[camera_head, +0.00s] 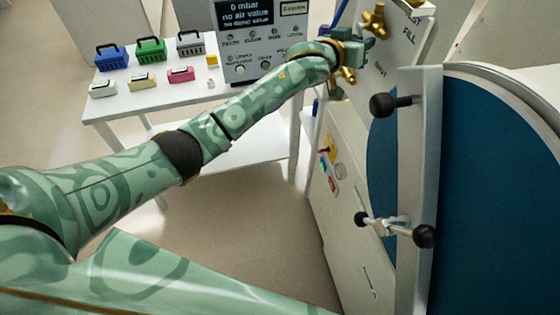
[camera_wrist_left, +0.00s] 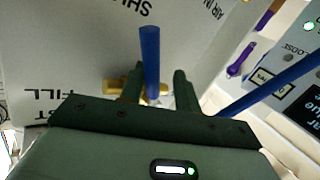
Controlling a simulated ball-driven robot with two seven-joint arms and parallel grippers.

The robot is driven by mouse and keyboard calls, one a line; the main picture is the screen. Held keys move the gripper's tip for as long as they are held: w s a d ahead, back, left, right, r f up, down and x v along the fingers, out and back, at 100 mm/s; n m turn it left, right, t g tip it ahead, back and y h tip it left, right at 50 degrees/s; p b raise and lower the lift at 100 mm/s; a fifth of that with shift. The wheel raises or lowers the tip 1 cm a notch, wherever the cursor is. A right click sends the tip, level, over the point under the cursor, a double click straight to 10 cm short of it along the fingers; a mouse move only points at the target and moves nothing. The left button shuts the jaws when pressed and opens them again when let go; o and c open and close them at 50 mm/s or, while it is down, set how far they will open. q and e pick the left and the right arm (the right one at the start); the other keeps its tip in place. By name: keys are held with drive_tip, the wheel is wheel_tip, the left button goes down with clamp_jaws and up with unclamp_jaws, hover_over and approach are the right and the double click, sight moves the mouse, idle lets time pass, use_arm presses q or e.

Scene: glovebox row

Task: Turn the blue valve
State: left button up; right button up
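My left gripper (camera_head: 349,47) is at the upper part of the white panel, beside the brass valves. In the left wrist view its two dark green fingers (camera_wrist_left: 158,88) stand apart. A blue bar (camera_wrist_left: 149,55), perhaps the blue valve's lever, rises between them, with a visible gap to the right finger. A brass fitting (camera_wrist_left: 112,87) lies behind the fingers. In the head view a blue piece (camera_head: 341,14) shows just above my gripper; the rest of the valve is hidden by the hand. My right gripper is out of view.
Brass valves (camera_head: 375,20) sit close to my gripper on the panel. A second blue bar (camera_wrist_left: 270,86) slants at the right in the wrist view. A round blue door (camera_head: 490,190) with black-knobbed handles is at right. A white table (camera_head: 120,112) holds small baskets.

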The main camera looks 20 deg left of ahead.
use_arm(q)
drive_tip(key=s+a+m+t+b, duration=0.2)
drive_tip(key=s+a+b, duration=0.4)
drive_tip(key=s, duration=0.8)
drive_tip(key=a+f+g+y, duration=0.2)
drive_tip(key=a+f, duration=0.2)
drive_tip(key=f, duration=1.2)
drive_tip(key=a+f+n+g+y+b, duration=0.1)
drive_tip(key=a+f, duration=0.3)
drive_tip(key=f, duration=1.2)
drive_tip(key=shift+a+g+y, duration=0.3)
drive_tip(key=shift+g+y, duration=0.3)
drive_tip(key=shift+g, duration=0.2)
drive_tip(key=shift+f, duration=0.1)
